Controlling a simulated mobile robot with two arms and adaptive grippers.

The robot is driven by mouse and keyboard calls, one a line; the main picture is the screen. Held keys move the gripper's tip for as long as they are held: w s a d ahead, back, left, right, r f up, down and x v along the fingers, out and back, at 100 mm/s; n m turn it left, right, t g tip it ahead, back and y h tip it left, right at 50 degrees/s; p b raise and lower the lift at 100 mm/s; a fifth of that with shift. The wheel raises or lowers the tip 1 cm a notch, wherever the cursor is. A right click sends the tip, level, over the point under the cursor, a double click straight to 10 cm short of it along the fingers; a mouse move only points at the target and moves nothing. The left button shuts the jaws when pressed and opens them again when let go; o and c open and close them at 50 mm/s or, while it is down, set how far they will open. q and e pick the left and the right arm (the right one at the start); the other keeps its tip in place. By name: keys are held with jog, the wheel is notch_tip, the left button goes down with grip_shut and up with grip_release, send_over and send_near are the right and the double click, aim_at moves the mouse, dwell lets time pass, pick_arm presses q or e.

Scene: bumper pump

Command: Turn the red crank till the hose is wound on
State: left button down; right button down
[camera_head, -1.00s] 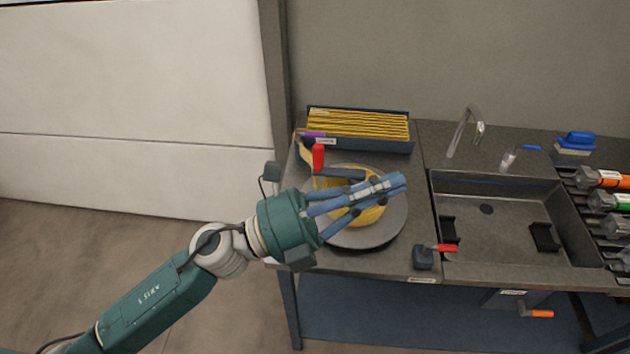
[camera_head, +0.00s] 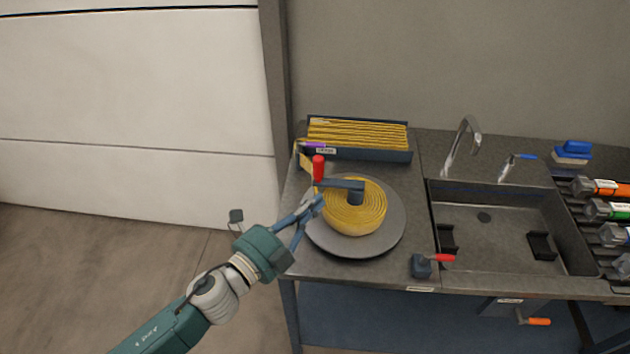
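The red crank grip (camera_head: 319,167) stands upright at the left end of a blue-grey crank arm (camera_head: 338,183). The arm runs right to a hub at the middle of the reel. The yellow hose (camera_head: 354,222) lies in a round coil on the grey reel disc (camera_head: 393,228). A yellow length (camera_head: 306,163) runs from near the crank to the box behind. My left gripper (camera_head: 317,204) is at the disc's left edge, in front of and below the red grip, apart from it. Its blue fingers converge at the tips with nothing visible between them. My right gripper is not in view.
A dark box (camera_head: 372,155) of folded yellow hose stands behind the reel. To the right are a sink (camera_head: 497,250) with a tap (camera_head: 467,130) and a small red-handled valve (camera_head: 422,265). Bottle-like tools (camera_head: 600,187) and a blue brush (camera_head: 574,150) are farther right.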

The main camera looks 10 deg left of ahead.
pick_arm(q)
jog(key=shift+w+p, duration=0.5)
jog(key=shift+w, duration=1.95)
jog(key=shift+a, duration=0.1)
jog(key=shift+w+a+m+g+h+b, duration=0.1)
jog(key=shift+w+m+g+h+b, duration=0.2)
jog(key=shift+m+h, duration=0.15)
jog(key=shift+w+a+h, duration=0.1)
jog(key=shift+w+h, duration=0.05)
jog(key=shift+h, duration=0.2)
